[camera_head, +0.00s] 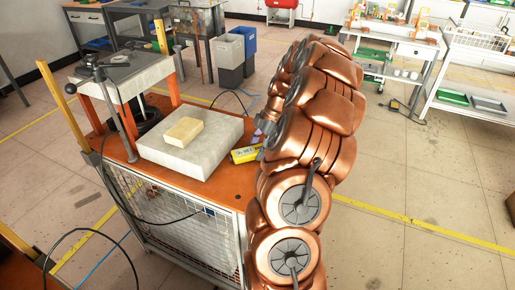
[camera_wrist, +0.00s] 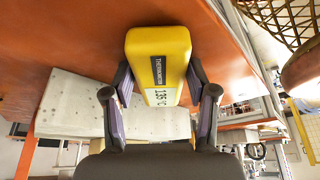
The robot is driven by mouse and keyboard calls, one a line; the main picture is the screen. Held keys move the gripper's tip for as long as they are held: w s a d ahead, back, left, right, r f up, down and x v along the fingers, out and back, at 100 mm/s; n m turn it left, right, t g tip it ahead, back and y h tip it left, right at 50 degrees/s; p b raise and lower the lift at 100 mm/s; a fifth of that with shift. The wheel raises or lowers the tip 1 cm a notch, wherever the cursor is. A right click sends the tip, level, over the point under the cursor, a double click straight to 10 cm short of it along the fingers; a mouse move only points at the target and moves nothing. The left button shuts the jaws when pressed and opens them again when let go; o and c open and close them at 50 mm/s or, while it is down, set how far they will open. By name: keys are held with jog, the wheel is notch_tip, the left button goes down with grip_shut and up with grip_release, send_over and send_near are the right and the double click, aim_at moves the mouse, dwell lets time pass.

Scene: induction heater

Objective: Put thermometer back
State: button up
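The thermometer (camera_head: 246,154) is a yellow block with a dark label, near the right edge of the orange table top (camera_head: 221,188) in the head view. In the wrist view the thermometer (camera_wrist: 160,62) lies between the two fingers of my gripper (camera_wrist: 158,85), its printed face showing. The fingertips meet its two sides, so my gripper appears shut on it. Whether it touches the table top or is just above it I cannot tell. In the head view my copper-coloured arm hides most of the gripper.
A large pale slab (camera_head: 190,146) with a small tan block (camera_head: 184,132) on it lies left of the thermometer. A clamp-topped stand (camera_head: 125,72) is at the table's back left. Grey and blue bins (camera_head: 231,52) stand behind. Open floor (camera_head: 420,170) lies to the right.

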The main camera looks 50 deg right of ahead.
jog(key=shift+o, duration=1.3)
jog(key=shift+r, duration=0.1)
jog(key=shift+r+p, duration=0.2)
jog(key=shift+p, duration=0.15)
jog(key=shift+d+r+b, duration=0.2)
jog(key=shift+b, duration=0.1)
jog(key=b+v, duration=0.2)
jog(key=v, duration=0.9)
jog(key=shift+r, duration=0.15)
